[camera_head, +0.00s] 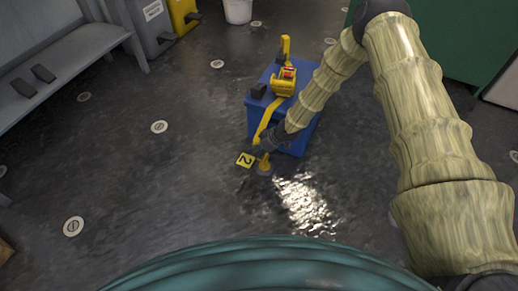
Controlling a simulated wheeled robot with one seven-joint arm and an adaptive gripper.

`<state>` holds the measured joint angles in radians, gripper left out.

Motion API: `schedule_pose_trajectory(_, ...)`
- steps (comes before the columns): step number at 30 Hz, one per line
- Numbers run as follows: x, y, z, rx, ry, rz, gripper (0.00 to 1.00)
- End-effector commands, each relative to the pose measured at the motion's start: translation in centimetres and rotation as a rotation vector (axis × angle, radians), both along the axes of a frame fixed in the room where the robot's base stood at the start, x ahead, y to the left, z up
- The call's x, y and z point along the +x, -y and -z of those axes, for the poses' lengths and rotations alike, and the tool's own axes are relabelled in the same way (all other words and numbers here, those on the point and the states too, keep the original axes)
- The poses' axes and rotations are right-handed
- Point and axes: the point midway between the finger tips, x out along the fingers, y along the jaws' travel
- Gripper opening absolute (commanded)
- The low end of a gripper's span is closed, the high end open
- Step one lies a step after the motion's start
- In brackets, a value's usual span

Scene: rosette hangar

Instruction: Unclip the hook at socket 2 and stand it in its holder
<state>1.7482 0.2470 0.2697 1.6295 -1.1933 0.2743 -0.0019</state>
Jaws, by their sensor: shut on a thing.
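My gripper (258,149) is low at the front left corner of a blue box and is shut on the hook. The yellow hook (265,161) shows just below the gripper, at the round floor socket (264,170) beside the yellow number 2 tag (245,160). I cannot tell whether the hook is still clipped there. A yellow strap (268,117) runs over the blue box (299,139) down toward the gripper. A yellow ratchet (284,82) with a red part sits on top of the box. I cannot pick out the holder with certainty.
More round sockets (159,127) dot the dark floor. A grey bench (75,52) with dark blocks (43,73) stands at the left. Grey and yellow bins (183,14) and a white bucket (238,11) are at the back. The floor left of the box is clear.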

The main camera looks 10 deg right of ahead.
Motion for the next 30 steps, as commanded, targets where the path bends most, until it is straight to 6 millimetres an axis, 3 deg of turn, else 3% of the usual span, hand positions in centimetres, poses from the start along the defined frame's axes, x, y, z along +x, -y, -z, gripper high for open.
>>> schedule_pose_trajectory(30,0.77,-1.14,0.02,0.0,0.0,-0.001,0.0)
